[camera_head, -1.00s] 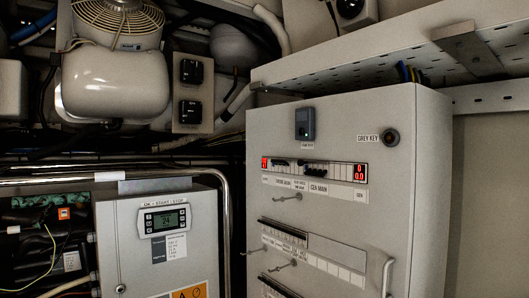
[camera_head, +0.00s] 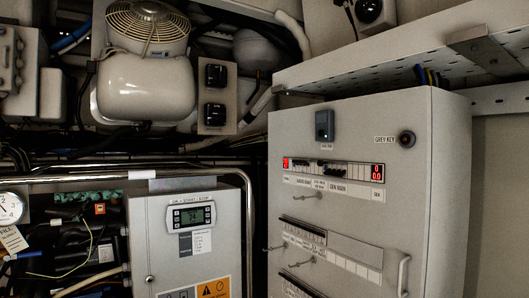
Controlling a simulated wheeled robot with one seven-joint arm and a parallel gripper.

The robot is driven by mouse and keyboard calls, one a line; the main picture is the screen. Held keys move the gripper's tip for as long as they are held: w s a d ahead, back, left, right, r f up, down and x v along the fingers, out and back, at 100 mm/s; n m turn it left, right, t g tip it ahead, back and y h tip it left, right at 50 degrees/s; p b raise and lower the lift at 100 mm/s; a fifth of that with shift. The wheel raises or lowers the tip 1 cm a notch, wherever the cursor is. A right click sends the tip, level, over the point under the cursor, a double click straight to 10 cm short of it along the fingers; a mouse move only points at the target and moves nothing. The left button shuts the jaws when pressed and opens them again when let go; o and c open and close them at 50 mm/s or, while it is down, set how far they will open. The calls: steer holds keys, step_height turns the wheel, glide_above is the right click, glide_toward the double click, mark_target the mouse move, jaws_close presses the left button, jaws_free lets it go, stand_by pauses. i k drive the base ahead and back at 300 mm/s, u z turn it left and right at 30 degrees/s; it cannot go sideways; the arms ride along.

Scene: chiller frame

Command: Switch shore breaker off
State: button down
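A pale grey electrical cabinet (camera_head: 352,115) stands on the right, its front facing me at an angle. Its top breaker row (camera_head: 348,170) has dark toggles (camera_head: 302,163) at the left and more dark toggles (camera_head: 325,166) near the middle. A red display (camera_head: 377,172) is lit at the right end and a smaller one (camera_head: 285,163) at the left end. Labels below are small; one label (camera_head: 304,182) seems to read shore main, and another (camera_head: 337,187) reads gen main. I cannot tell the toggle positions. My gripper is not in view.
A key switch (camera_head: 407,139) marked grey key and a dark rocker (camera_head: 324,125) sit above the row. A controller box (camera_head: 165,255), a pipe rail and a compressor (camera_head: 145,85) fill the left.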

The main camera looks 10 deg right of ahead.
mark_target(304, 163)
steer(key=u, duration=0.2)
steer(key=i, duration=1.1)
steer(key=z, duration=0.55)
